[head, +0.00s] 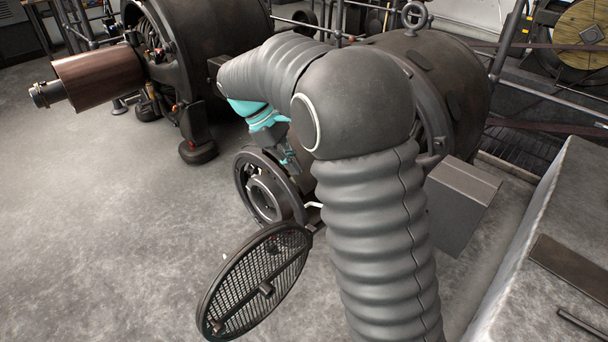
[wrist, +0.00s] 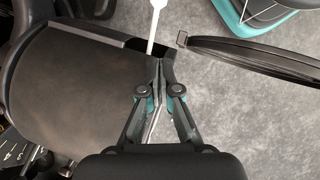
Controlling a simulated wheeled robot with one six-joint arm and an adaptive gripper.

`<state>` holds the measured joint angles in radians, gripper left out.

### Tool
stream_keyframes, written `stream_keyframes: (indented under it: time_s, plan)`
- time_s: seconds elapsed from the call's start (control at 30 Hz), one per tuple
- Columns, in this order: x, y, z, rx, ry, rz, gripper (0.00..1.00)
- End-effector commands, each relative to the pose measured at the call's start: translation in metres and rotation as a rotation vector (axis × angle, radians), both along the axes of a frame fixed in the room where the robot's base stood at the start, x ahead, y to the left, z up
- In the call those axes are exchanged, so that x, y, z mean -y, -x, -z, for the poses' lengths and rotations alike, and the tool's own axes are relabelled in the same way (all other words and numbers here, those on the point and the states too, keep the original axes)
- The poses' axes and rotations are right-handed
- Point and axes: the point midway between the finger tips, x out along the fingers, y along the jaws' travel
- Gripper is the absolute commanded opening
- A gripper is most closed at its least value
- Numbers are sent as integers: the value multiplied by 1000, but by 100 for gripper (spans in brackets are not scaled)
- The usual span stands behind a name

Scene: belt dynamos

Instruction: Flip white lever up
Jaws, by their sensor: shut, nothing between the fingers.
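The white lever (wrist: 153,28) shows in the wrist view as a pale rod running down from the top edge, with its lower end close to my fingertips. My gripper (wrist: 160,64) is shut with nothing between its fingers. Its tips are just below the lever's visible end, and I cannot tell whether they touch it. In the head view a short white piece, likely the lever (head: 313,205), shows beside the round dynamo end, partly behind my arm.
A round mesh cover (head: 256,283) hangs open in front of the dynamo's ring-shaped end (head: 266,190). A grey box (head: 462,200) stands right of my arm. Another dynamo with a brown pulley (head: 98,76) stands at the back left. The concrete floor at left is clear.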

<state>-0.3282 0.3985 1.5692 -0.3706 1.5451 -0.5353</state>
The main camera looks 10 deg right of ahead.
Motion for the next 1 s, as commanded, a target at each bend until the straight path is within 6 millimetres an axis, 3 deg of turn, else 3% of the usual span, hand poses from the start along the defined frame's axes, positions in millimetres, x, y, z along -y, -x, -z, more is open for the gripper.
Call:
stream_keyframes:
  time_s: [0.47,0.7,1.0]
  plan:
    - [40,18,77,-3,-1,2,0]
    - [64,34,83,0,0,2,0]
    - [71,38,84,0,-1,0,0]
